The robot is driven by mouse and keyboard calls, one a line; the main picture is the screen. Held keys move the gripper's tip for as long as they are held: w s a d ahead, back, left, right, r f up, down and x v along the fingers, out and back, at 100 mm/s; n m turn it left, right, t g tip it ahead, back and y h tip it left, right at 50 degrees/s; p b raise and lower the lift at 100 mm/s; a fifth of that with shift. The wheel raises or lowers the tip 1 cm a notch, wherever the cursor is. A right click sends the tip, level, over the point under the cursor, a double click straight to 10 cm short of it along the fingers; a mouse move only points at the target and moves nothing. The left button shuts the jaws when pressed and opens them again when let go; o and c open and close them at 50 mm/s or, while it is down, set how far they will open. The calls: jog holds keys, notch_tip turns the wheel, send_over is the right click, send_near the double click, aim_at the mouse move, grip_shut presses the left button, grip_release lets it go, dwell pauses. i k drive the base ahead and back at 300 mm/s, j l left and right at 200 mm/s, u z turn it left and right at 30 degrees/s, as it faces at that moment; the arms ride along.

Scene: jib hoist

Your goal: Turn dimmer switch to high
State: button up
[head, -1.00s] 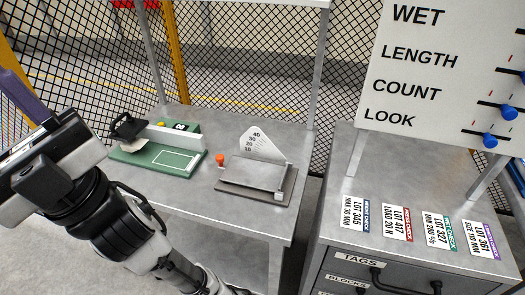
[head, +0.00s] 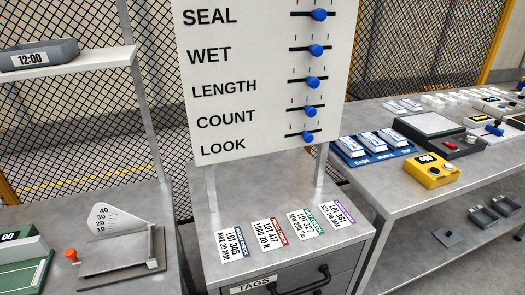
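I see nothing marked as a dimmer switch. A white board (head: 235,40) in the middle carries rows labelled SEAL, WET, LENGTH, COUNT and LOOK, each with a blue knob on a horizontal slot, such as the SEAL knob (head: 319,15) and the LOOK knob (head: 308,137). The board's top is cut off. A yellow box (head: 433,176) with a small display and a knob sits on the right bench; its markings are too small to read. My gripper is out of view.
Lot cards (head: 272,232) lie on the grey drawer cabinet (head: 340,250) below the board. The left bench holds a green device (head: 30,265) and a plate with a fan scale (head: 115,220). A clock (head: 38,55) reads 12:00 on the shelf. Wire mesh stands behind.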

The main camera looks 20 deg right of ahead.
aim_at(470, 139)
jog(key=z, duration=1.8)
jog(key=i+l+u, duration=0.1)
jog(key=i+l, duration=0.25)
jog(key=i+l+u, duration=0.1)
jog(key=i+l, duration=0.2)
jog(key=l, duration=0.15)
jog(key=i+l+u, duration=0.1)
jog(key=i+l, duration=0.2)
jog(key=l, duration=0.15)
